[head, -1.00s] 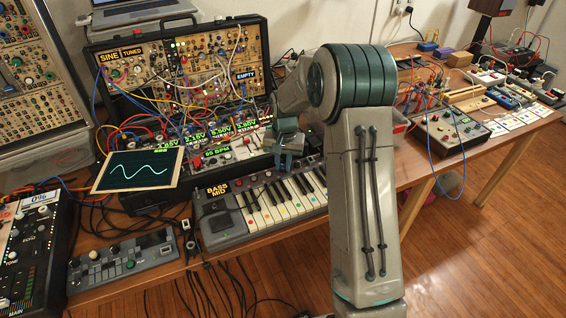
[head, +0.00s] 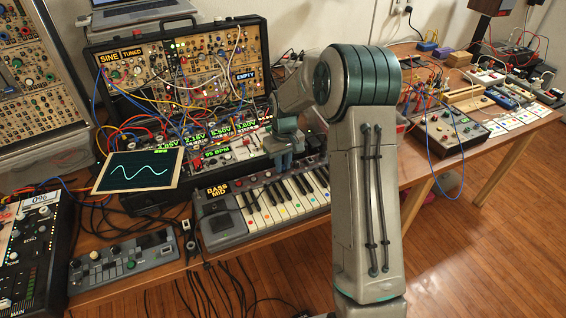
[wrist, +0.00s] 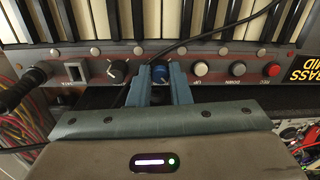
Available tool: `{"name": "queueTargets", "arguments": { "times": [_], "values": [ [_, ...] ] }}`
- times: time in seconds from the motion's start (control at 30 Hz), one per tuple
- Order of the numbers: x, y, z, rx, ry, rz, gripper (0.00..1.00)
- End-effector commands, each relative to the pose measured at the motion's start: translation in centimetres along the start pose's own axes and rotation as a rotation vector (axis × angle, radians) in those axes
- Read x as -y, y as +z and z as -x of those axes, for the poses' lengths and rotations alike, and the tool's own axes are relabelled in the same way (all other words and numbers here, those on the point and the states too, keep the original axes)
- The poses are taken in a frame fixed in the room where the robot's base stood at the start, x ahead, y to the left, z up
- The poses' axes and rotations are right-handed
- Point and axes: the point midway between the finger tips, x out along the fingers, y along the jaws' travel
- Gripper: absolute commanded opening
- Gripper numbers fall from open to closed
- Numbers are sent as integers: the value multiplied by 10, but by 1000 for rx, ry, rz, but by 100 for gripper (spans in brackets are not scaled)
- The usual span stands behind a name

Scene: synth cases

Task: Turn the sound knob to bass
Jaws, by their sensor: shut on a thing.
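The keyboard (head: 238,226) lies on the bench, with a black sign (head: 216,190) reading BASS and MID at its left end. In the wrist view, a blue knob (wrist: 160,73) sits on its control strip. My gripper (wrist: 160,82) is shut on this knob, one finger on each side. A pale pointer mark shows on the knob, but its exact setting is too small to read. The knob's own label is hidden by my gripper. In the head view, my gripper (head: 283,156) is at the keyboard's back edge; the knob is hidden there.
A cable (wrist: 185,42) crosses close by. The cabled synth case (head: 180,70) stands behind.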

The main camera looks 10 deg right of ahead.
Motion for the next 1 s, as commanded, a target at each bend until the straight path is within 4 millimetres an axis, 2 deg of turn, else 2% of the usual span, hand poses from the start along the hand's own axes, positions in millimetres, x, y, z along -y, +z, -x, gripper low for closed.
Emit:
{"name": "queueTargets", "arguments": {
  "times": [0.47, 0.5, 0.53, 0.83, 1.0],
  "values": [
    [0, -1, 2, -4, 1, 15, 0],
    [0, -1, 2, -4, 1, 15, 20],
    [0, -1, 2, -4, 1, 15, 27],
    [0, -1, 2, -2, 0, 14, 27],
    [0, -1, 18, -4, 1, 14, 27]
  ]
}}
